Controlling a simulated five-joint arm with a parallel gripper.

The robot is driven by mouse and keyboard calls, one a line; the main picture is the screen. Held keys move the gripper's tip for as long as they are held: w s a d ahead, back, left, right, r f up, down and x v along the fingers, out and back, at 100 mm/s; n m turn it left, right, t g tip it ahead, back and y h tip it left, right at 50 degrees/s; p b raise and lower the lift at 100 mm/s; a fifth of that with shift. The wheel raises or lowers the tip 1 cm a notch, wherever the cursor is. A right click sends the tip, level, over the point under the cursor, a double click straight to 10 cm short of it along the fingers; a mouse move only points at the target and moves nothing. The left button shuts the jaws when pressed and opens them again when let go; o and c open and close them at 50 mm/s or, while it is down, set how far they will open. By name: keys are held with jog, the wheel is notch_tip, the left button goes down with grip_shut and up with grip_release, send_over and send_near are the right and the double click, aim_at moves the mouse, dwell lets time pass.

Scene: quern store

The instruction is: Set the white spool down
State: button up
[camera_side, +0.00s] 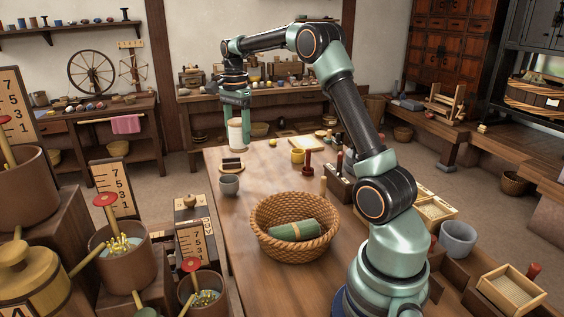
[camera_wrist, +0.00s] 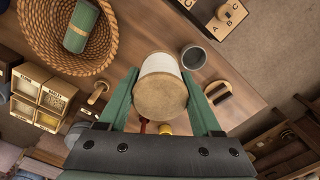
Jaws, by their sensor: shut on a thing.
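The white spool (camera_side: 236,136) is upright over the far left end of the wooden table (camera_side: 255,180) in the side view. I cannot tell whether its base touches the tabletop. My gripper (camera_side: 237,114) comes down on it from above, with its green fingers on either side of its upper part. In the wrist view the spool (camera_wrist: 160,66) shows its tan round end and white side. It sits between the two fingers of my gripper (camera_wrist: 162,90), which is shut on it.
A wicker basket (camera_side: 263,238) holds a green roll (camera_side: 295,232).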

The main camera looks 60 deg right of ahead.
jog(key=s+d+n, duration=0.3)
jog(key=d, duration=1.3)
notch_tip(320, 180, down, 20)
jog(key=shift+d+r, duration=0.1)
jog(key=o, duration=1.4)
